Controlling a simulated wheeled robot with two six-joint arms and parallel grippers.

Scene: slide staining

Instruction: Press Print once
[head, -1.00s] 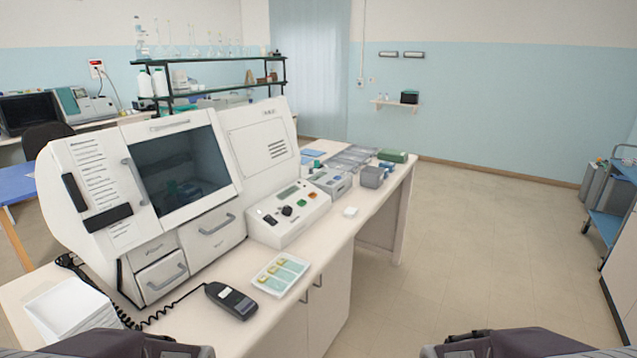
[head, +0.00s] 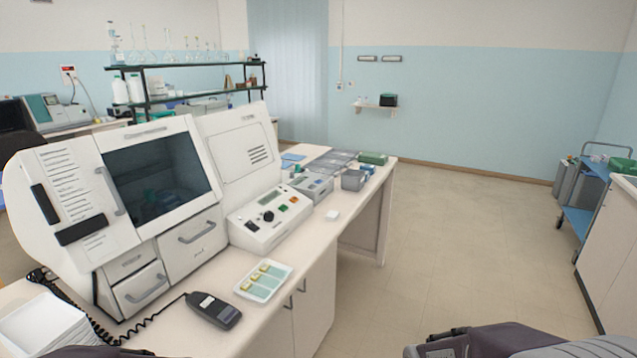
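No label reading Print is legible in the head view. A white control box (head: 262,229) on the bench has a small display, a dark knob, a green button (head: 282,208) and an orange button (head: 294,200). A dark handheld unit (head: 214,311) with a coiled cord lies at the bench front. Only dark parts of my arms show at the bottom edge. Both grippers are out of view.
A large white machine (head: 190,258) with a dark window fills the bench's left. A tray of slides (head: 249,286) lies near the front edge, a stack of white trays (head: 45,330) at lower left. A blue cart (head: 583,220) stands far right. The floor between is clear.

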